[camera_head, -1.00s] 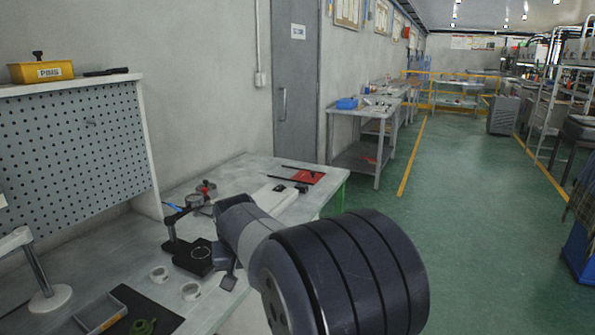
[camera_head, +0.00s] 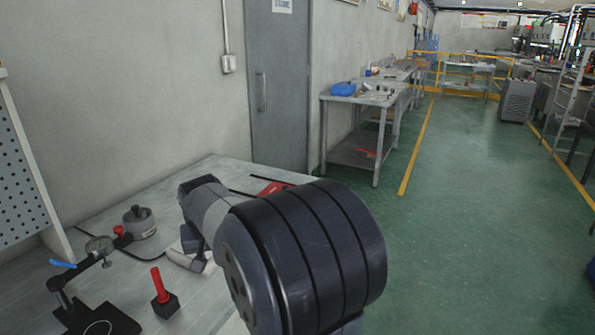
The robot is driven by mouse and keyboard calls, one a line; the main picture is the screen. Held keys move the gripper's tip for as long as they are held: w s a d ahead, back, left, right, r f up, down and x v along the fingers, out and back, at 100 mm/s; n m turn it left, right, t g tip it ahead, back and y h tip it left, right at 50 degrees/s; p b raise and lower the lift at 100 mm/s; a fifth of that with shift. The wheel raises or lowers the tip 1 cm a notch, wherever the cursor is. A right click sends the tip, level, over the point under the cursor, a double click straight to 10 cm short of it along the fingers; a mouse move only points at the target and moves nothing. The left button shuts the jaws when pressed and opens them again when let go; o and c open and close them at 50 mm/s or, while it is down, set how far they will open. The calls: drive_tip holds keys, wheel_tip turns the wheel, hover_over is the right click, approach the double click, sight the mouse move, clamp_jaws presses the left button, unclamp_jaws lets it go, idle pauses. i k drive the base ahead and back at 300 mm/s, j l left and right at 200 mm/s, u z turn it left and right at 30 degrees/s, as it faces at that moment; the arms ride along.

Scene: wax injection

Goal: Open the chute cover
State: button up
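I cannot make out a chute or a chute cover in this view. My arm shows large in the lower middle, with a thick dark ribbed joint and a grey link reaching left over the workbench. I cannot see my gripper's fingers; the far end of the arm is a small dark part above the bench.
The grey workbench (camera_head: 107,204) holds a dial gauge stand (camera_head: 98,247), a metal pot (camera_head: 139,222), a red-handled block (camera_head: 164,298) and a red item (camera_head: 272,188). A pegboard (camera_head: 15,185) stands left. A grey door (camera_head: 277,95) and another bench (camera_head: 347,154) lie beyond. Green floor (camera_head: 470,220) is open right.

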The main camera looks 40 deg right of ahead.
sight(274, 187)
drive_tip(key=i+l, duration=0.15)
drive_tip(key=l, duration=0.2)
drive_tip(key=i+l, duration=0.15)
drive_tip(key=l, duration=0.2)
drive_tip(key=i+l, duration=0.1)
drive_tip(key=l, duration=0.25)
drive_tip(key=i+l, duration=0.15)
drive_tip(key=l, duration=0.2)
drive_tip(key=i+l, duration=0.15)
drive_tip(key=l, duration=0.2)
drive_tip(key=i+l, duration=0.15)
drive_tip(key=l, duration=0.2)
